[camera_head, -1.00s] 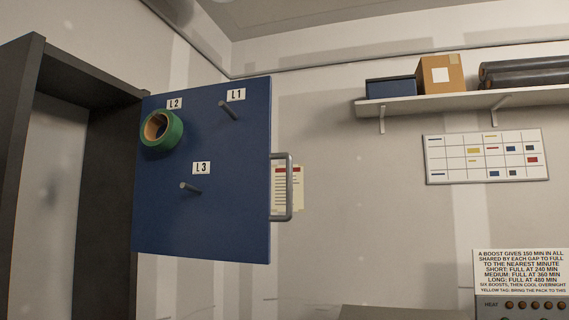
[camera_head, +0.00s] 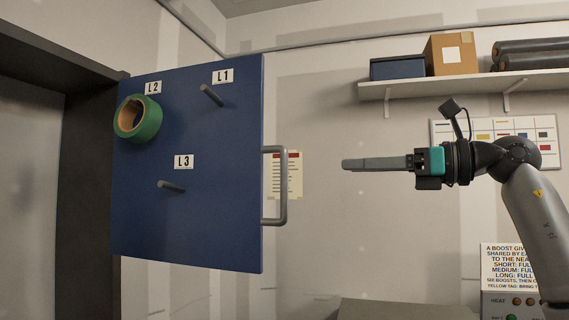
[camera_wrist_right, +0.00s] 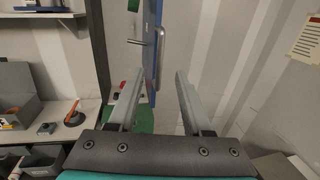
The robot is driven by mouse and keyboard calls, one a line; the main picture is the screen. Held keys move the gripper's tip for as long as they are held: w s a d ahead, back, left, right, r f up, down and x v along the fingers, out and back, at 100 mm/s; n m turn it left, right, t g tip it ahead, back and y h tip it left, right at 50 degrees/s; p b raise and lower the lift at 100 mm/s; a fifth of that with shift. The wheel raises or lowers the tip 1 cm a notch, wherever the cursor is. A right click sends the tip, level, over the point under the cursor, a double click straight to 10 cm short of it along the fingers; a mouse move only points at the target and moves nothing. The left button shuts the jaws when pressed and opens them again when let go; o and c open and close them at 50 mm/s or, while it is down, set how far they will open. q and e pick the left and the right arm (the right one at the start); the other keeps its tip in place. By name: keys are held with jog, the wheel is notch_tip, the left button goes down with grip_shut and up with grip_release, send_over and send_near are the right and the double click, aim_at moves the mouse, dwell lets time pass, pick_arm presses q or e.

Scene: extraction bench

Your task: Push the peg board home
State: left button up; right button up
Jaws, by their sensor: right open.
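The blue peg board (camera_head: 215,150) stands out from a dark frame, its face toward the head camera. It has pegs labelled L1 (camera_head: 211,95), L2 and L3 (camera_head: 171,187). A green tape roll (camera_head: 148,124) hangs by the L2 label. A grey bar handle (camera_head: 285,186) is on the board's right edge. My right gripper (camera_head: 345,164) is open and empty, to the right of the handle and apart from it, pointing left. In the right wrist view, the board's edge (camera_wrist_right: 153,65) and the handle (camera_wrist_right: 160,42) show beyond the open fingers. My left gripper is out of view.
The dark frame (camera_head: 92,180) stands at the left. A wall shelf (camera_head: 440,90) holds a blue box, a cardboard box and dark rolls. In the right wrist view, a bench (camera_wrist_right: 60,132) with a grey box (camera_wrist_right: 18,92) lies left. The air between gripper and handle is clear.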

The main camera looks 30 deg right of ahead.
jog(key=shift+p+x, duration=2.65)
jog(key=shift+x, duration=4.85)
jog(key=shift+d, duration=0.15)
jog(key=shift+c, duration=0.4)
grip_shut()
